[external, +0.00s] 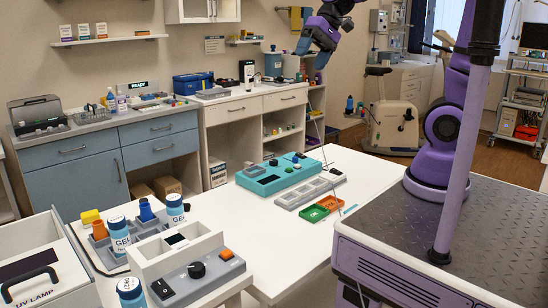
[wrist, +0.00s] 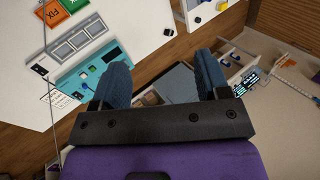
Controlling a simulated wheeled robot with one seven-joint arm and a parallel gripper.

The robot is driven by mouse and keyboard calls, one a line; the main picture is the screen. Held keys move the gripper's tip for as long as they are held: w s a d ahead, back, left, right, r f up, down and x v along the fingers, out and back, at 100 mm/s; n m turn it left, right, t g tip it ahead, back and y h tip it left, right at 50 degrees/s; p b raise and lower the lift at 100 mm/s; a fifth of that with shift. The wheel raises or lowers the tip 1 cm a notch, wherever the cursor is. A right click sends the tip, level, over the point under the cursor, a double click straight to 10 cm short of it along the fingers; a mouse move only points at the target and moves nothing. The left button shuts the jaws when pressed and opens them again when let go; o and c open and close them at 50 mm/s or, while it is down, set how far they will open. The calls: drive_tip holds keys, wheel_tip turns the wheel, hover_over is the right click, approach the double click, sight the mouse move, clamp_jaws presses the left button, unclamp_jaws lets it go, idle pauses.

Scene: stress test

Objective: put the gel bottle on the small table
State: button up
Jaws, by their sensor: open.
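Three white-and-blue bottles show at the lower left of the external view. One gel bottle (external: 118,234) stands by a grey rack, another bottle (external: 176,208) stands behind the white device, and a third (external: 130,291) is cut by the bottom edge. Which one the task means, I cannot tell. A white table (external: 345,165) fills the middle; whether it is the small table is unclear. My gripper (external: 302,44) is high at the top, far from the bottles. In the wrist view its two blue fingers (wrist: 162,75) are apart with nothing between them.
A teal device (external: 280,175), a grey tray (external: 308,192) and green and orange trays (external: 314,213) sit on the white table. A UV lamp box (external: 40,265) is at far left. The table's right front is clear.

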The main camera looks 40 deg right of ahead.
drive_tip(key=s+d+t+h, duration=0.1)
drive_tip(key=s+d+h, duration=0.1)
drive_tip(key=d, duration=0.5)
drive_tip(key=s+d+n+t+h, duration=0.1)
drive_tip(key=s+d+t+h, duration=0.1)
drive_tip(key=s+d, duration=0.3)
drive_tip(key=s+d+t+h, duration=0.1)
drive_tip(key=s+d, duration=0.3)
drive_tip(key=d, duration=0.4)
drive_tip(key=shift+s+d+r+n+h, duration=0.3)
drive_tip(key=shift+r+h, duration=0.15)
drive_tip(key=shift+h, duration=0.25)
idle(1.2)
